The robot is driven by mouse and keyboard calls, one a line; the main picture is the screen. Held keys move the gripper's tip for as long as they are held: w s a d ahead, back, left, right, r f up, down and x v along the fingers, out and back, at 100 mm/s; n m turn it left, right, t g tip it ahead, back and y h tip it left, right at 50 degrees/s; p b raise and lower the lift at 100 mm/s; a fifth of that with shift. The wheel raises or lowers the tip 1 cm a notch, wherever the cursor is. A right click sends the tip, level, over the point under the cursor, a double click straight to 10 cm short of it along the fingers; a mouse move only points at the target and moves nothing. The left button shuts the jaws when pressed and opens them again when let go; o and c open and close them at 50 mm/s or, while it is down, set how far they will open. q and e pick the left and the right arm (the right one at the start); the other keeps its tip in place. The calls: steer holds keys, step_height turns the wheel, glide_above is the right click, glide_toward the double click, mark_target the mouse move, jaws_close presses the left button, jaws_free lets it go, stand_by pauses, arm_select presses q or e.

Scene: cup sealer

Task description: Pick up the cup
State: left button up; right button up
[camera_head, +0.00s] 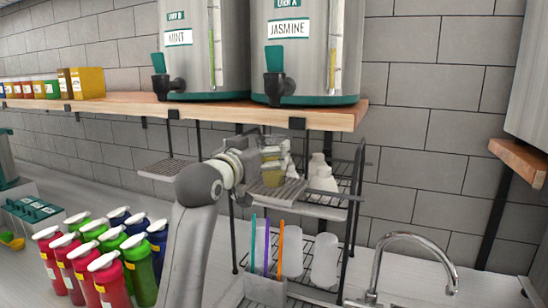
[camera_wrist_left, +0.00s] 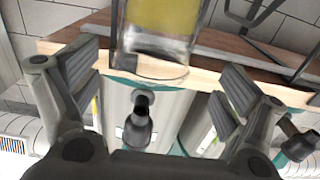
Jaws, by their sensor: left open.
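A clear cup with yellow contents (camera_head: 271,168) is at the wire rack, just beyond my left wrist. It also shows in the left wrist view, where the cup (camera_wrist_left: 158,42) is at top centre, cut off by the frame's top edge. My left gripper (camera_wrist_left: 160,85) is open. Its two fingers are apart, one on each side of the cup in the picture, with visible gaps and no contact seen. In the head view my left forearm and wrist hide part of the rack. My right gripper is not in view.
A wooden shelf (camera_head: 200,107) with MINT (camera_head: 185,55) and JASMINE (camera_head: 300,50) dispensers hangs above. White bottles (camera_head: 322,178) stand on the rack beside the cup. Colored straws (camera_head: 266,245) and white cups are below. Bottles (camera_head: 110,270) crowd the lower left; a faucet (camera_head: 400,240) is right.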

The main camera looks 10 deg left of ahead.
mark_target(280, 140)
arm_select(q)
steer(key=w+p, duration=0.1)
steer(key=w+d+p, duration=0.1)
steer(key=w, duration=0.1)
steer(key=w+d+p, duration=0.1)
steer(key=w+p, duration=0.1)
steer(key=shift+w, duration=0.2)
steer(key=shift+a, duration=0.1)
steer(key=shift+c, duration=0.4)
steer(key=c, duration=1.1)
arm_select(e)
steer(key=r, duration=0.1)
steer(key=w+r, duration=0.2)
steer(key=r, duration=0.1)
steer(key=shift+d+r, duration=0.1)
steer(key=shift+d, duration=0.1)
